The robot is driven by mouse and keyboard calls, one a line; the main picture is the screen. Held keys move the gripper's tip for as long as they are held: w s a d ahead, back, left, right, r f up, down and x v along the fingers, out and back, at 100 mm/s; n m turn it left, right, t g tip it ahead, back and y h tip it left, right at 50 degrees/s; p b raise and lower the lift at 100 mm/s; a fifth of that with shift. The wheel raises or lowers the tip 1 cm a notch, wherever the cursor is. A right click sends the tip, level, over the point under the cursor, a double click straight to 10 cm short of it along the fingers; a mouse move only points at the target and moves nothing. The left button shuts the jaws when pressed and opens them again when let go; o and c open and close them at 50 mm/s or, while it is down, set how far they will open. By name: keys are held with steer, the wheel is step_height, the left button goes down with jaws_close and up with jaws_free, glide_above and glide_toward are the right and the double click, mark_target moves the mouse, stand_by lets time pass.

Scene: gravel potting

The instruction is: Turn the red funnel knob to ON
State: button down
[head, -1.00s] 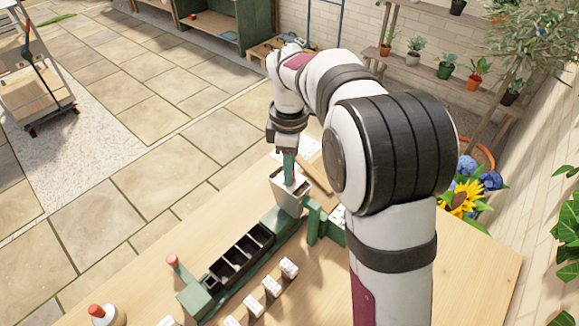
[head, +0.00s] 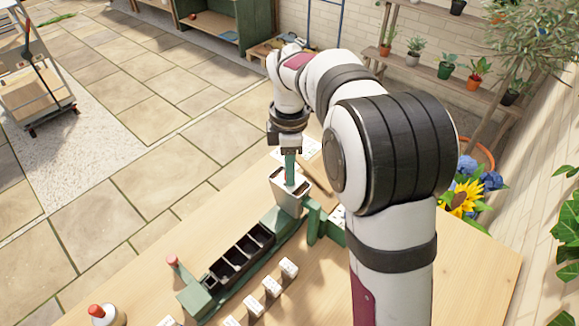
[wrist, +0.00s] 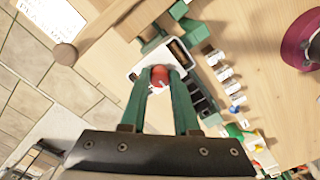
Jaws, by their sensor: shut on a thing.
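The red funnel knob (wrist: 160,77) is round and sits at the near side of the pale funnel box (wrist: 185,55) in the wrist view. My gripper (wrist: 161,73) has its two green fingers on either side of the knob, shut on it. In the head view my gripper (head: 289,182) points down at the pale funnel box (head: 290,197), which stands at the far end of the green rail. The knob is hidden there. I cannot read any ON or OFF mark or tell the knob's angle.
A black tray of several cells (head: 240,255) lies along the green rail (head: 195,300). White labelled blocks (head: 289,268) stand to its right. Bare table lies at the lower right.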

steer(key=c, duration=0.6)
jaws_free()
steer(key=shift+c, duration=0.2)
step_height(320, 180, up, 16)
steer(key=shift+f, duration=0.1)
